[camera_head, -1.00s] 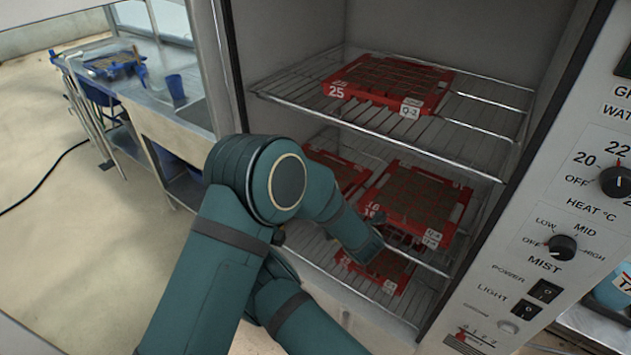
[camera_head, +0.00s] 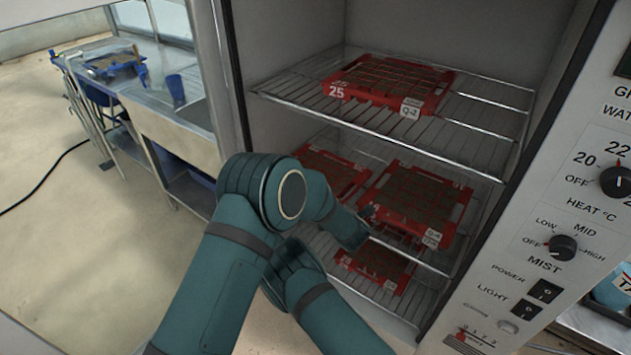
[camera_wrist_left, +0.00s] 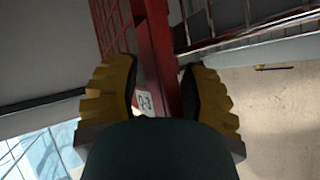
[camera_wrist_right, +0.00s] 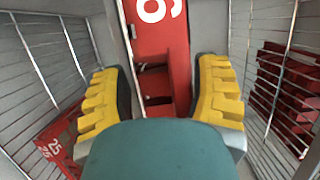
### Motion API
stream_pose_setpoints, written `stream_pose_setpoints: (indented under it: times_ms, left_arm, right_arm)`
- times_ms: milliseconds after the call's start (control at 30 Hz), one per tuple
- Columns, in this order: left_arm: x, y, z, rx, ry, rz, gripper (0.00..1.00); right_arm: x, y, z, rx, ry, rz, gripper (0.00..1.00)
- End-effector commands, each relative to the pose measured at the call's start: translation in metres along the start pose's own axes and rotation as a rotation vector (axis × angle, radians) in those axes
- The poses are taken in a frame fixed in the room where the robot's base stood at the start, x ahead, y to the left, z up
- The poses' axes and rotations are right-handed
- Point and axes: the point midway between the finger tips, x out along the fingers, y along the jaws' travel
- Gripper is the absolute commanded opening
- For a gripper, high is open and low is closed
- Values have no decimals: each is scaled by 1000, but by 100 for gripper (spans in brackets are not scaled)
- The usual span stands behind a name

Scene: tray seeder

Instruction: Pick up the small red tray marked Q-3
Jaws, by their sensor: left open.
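In the left wrist view my left gripper (camera_wrist_left: 158,82) is open, its yellow fingers on either side of a red tray edge (camera_wrist_left: 155,45). A small white label (camera_wrist_left: 145,101) there seems to read Q-3, but it is tiny. In the right wrist view my right gripper (camera_wrist_right: 161,85) is also open, with a red tray (camera_wrist_right: 172,48) bearing a large white digit between its fingers. In the head view a red tray (camera_head: 455,243) with soil cells sits on the middle shelf; my arm hides part of its front. Both gripper fingertips are hidden there.
Another red tray (camera_head: 318,158) is at the middle left, and one (camera_head: 400,270) is lower down. The control panel (camera_head: 590,200) borders the right; a sink bench (camera_head: 165,115) stands left.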

Motion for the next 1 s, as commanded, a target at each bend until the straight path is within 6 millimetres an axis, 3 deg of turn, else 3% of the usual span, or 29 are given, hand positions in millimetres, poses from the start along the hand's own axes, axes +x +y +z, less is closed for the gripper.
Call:
stream_pose_setpoints:
  times_ms: [33,100,133,633,1000]
  left_arm:
    - [0,0,0,0,0,0,21]
    - [0,0,0,0,0,0,0]
    - [0,0,0,0,0,0,0]
    - [-3,4,0,0,-1,-1,0]
    - [-17,27,0,0,1,-2,0]
  right_arm:
    - [0,0,0,0,0,0,39]
    - [0,0,0,0,0,0,14]
    - [0,0,0,0,0,0,8]
    - [0,-5,0,0,1,-2,6]
    - [1,-36,0,1,1,-7,3]
